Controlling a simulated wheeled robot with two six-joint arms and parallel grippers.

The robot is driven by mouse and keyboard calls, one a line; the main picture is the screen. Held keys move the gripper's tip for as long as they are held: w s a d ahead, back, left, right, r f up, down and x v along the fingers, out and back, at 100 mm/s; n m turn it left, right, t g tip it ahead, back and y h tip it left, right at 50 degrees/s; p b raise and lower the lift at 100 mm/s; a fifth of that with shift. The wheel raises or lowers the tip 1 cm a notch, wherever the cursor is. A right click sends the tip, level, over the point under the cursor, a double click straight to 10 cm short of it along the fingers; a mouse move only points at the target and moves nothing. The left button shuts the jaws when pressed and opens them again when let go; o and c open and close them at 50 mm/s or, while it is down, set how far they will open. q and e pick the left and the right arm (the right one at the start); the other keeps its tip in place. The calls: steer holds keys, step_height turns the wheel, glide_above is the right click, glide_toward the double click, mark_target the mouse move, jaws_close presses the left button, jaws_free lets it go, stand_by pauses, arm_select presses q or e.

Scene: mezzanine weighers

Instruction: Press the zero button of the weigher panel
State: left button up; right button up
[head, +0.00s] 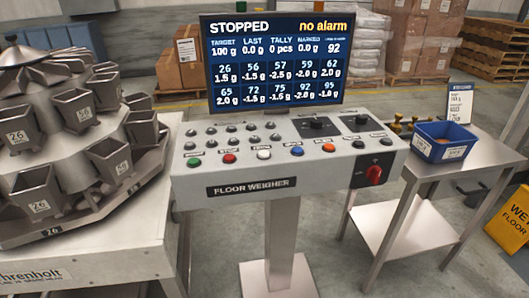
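The weigher panel (225,190) is a grey sloped console on a pedestal, with a plate reading FLOOR WEIGHER. Its front row has a green button (194,162), a red button (229,158), a white button (264,154), a blue button (297,151), an orange button (327,148) and two black buttons. The small label above the white button seems to read ZERO, but it is blurred. The screen (280,62) above the panel reads STOPPED and no alarm. Neither of my grippers is in view, and nothing covers the button row.
A multihead weigher (75,130) with numbered metal buckets stands close on the left. A red rotary switch (374,175) sits on the panel's right front. A steel table (470,160) with a blue bin (443,142) is at right, near a yellow floor sign (512,222).

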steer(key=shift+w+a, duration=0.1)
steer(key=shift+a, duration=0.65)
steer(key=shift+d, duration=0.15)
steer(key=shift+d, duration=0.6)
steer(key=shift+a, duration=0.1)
